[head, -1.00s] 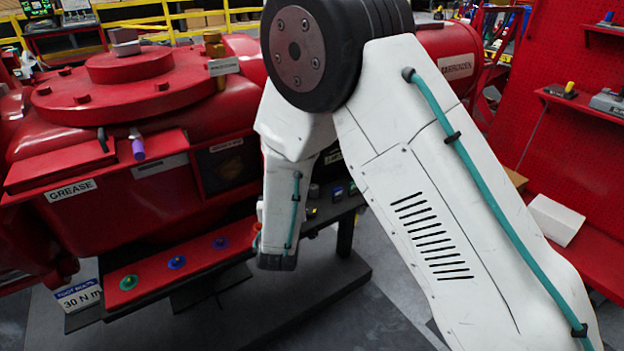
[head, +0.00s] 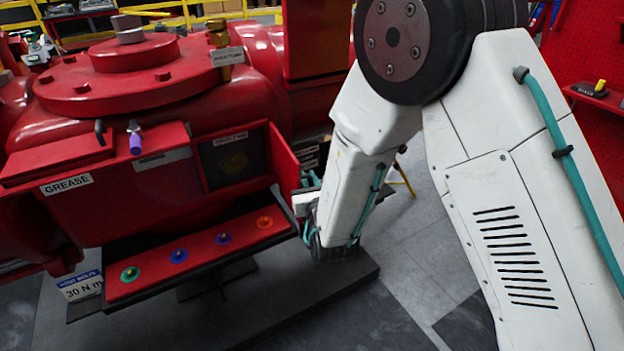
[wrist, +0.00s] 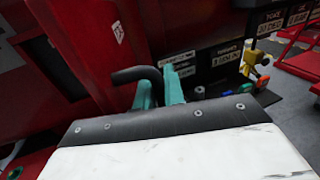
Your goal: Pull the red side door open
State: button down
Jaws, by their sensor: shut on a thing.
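The red side door (head: 283,160) stands swung out at the right edge of a dark opening (head: 232,157) in the red valve body (head: 130,200). In the wrist view, a red panel (wrist: 85,40) that seems to be this door fills the upper left. A black bent handle (wrist: 128,76) sticks out from it. My gripper (wrist: 158,85) has its teal fingers shut on the handle; the exact contact is partly hidden by the wrist housing. In the head view, my gripper (head: 309,182) is beside the door's outer side, largely hidden by my arm.
A red ledge (head: 205,252) with several coloured knobs lies below the opening. A dark base plate (head: 330,290) runs along the floor. Open grey floor (head: 410,240) lies to the right. In the wrist view, a labelled black rack (wrist: 220,60) with tools stands behind.

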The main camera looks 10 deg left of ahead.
jog(key=shift+w+a+r, duration=0.1)
jog(key=shift+a, duration=0.05)
jog(key=c, duration=1.8)
grip_release()
jog(key=shift+o, duration=0.2)
jog(key=shift+v, duration=3.9)
